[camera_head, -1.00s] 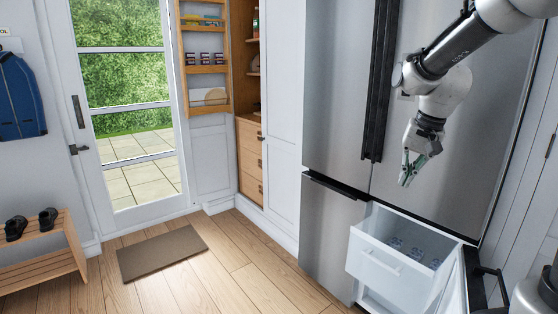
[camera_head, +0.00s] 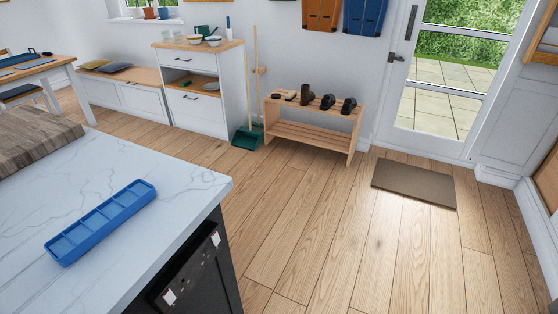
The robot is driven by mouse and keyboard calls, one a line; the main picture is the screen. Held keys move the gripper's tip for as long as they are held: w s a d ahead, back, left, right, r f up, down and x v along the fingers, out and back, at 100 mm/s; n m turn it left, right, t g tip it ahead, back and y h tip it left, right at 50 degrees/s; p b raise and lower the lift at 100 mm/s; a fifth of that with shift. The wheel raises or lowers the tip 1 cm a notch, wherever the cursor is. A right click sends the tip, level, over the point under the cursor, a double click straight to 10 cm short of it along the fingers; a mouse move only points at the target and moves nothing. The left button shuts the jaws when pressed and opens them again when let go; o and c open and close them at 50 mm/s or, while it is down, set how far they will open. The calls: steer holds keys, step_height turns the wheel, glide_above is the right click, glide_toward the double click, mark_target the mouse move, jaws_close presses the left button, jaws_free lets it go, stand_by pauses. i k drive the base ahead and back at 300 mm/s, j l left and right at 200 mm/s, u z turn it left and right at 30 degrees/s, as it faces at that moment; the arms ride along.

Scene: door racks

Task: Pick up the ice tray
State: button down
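The blue ice tray (camera_head: 101,222) lies on the white marble countertop (camera_head: 165,195) at the lower left. It is a long shallow tray with a single row of several compartments, and it lies at a slant near the counter's right part. Nothing touches it. My gripper and arm are not in view now.
A wooden board (camera_head: 35,138) lies on the counter's far left. A dark appliance front (camera_head: 190,268) is under the counter edge. Wooden floor (camera_head: 310,215) is free to the right, up to a shoe rack (camera_head: 312,128), a green dustpan (camera_head: 247,137) and a doormat (camera_head: 414,183).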

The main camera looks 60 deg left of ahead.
mark_target(71, 243)
steer(key=u, duration=0.95)
steer(key=l+u, duration=0.1)
steer(key=u, duration=1.25)
steer(key=k+u, duration=0.1)
steer(key=u, duration=0.85)
steer(key=i+l+u, duration=0.4)
steer(key=l, duration=0.35)
steer(key=i, duration=0.05)
